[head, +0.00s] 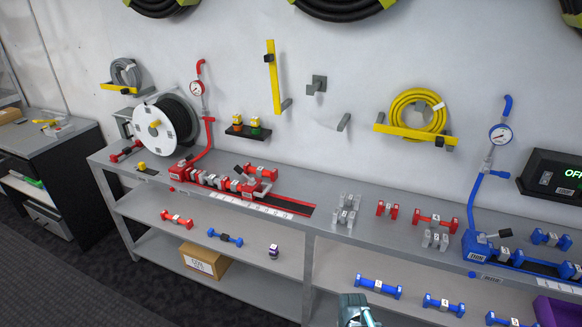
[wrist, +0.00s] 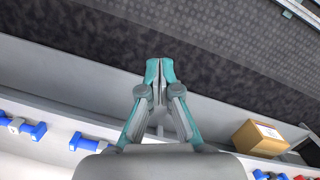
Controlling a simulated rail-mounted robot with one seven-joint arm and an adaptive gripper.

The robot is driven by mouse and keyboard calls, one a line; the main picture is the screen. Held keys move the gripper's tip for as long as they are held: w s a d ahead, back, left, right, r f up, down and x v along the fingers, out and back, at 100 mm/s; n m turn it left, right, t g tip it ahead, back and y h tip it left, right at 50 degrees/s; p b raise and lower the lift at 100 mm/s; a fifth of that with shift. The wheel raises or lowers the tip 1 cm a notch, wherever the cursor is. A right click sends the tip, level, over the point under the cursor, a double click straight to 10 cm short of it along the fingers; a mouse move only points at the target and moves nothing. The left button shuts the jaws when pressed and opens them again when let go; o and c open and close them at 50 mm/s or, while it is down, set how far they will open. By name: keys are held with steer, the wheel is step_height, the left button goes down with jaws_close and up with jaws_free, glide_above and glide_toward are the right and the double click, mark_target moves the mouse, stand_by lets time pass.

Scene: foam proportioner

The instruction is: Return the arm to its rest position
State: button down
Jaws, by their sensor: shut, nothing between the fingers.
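My gripper (wrist: 160,72) has teal and grey fingers, which meet at the tips with nothing between them. In the wrist view it points over the dark floor, past the edge of the grey shelf. In the head view only the top of my gripper (head: 356,302) shows, at the bottom centre, in front of the lower shelf and apart from the parts there. The rest of the arm is out of the head view.
The grey workbench (head: 340,228) carries a red pipe assembly (head: 215,180) and a blue one (head: 480,240). Blue fittings (head: 378,287) lie on the lower shelf near my gripper. A cardboard box (head: 205,262) sits on the bottom shelf. Dark floor (head: 60,275) is clear at left.

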steer(key=s+f+g, duration=0.1)
steer(key=s+f, duration=0.3)
steer(key=s, duration=0.3)
steer(key=s+f+g, duration=0.2)
steer(key=s+f, duration=0.2)
steer(key=s, duration=0.4)
steer(key=s+f+g+b, duration=0.1)
steer(key=s+f+g, duration=0.1)
steer(key=s+f, duration=0.2)
steer(key=s, duration=0.3)
steer(key=shift+s+f, duration=0.2)
steer(key=shift+f, duration=0.1)
